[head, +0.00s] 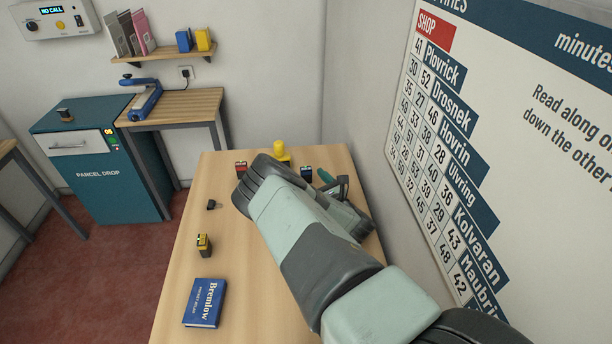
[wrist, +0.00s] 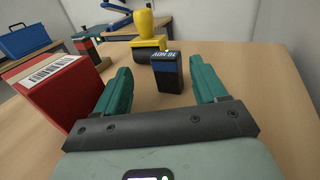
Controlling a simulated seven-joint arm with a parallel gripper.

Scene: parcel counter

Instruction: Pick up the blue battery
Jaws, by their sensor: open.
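The blue battery, a small dark block with a blue band and white lettering on top, stands upright on the counter in the wrist view (wrist: 170,78). It also shows in the head view (head: 306,172), at the far part of the counter. My gripper (wrist: 160,70) is open, with its two green fingers level and pointing at the battery. The battery appears between the fingers near their tips, with clear space on both sides. In the head view my arm hides most of the gripper (head: 326,177). How far the battery reaches between the fingers is hard to tell.
A red box with a barcode (wrist: 55,95) stands close to my left finger. A yellow-handled object (wrist: 146,40) stands just behind the battery. A red-topped battery (head: 241,167), a yellow-topped battery (head: 204,243) and a blue book (head: 204,303) are on the counter.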

